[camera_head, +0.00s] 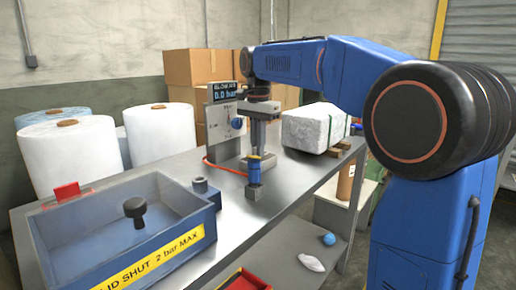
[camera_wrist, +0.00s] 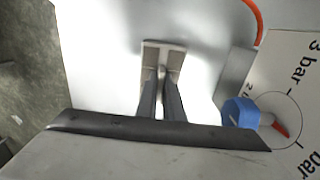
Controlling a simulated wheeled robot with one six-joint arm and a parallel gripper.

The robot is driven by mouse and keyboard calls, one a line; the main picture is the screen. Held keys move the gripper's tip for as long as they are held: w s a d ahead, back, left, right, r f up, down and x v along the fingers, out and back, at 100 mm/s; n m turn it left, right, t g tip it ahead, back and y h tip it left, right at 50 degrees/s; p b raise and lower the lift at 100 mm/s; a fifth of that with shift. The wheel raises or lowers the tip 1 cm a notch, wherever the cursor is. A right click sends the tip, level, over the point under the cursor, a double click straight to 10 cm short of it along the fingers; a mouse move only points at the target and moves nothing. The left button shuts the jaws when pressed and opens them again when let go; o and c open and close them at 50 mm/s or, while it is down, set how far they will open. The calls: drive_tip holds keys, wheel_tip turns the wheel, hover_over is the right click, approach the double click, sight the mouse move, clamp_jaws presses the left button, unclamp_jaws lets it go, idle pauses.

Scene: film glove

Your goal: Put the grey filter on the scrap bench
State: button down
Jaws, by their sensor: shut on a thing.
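My gripper (camera_head: 254,181) points straight down over the middle of the steel bench.
The gauge panel (camera_head: 222,118) and orange hose (camera_head: 222,168) are close to my gripper. A wrapped bale (camera_head: 313,128) is at right. A blue ball (camera_head: 329,239) lies on the lower shelf.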

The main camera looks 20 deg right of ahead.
drive_tip(key=shift+f, duration=0.1)
drive_tip(key=c, duration=1.9)
unclamp_jaws()
wheel_tip(320, 180, up, 12)
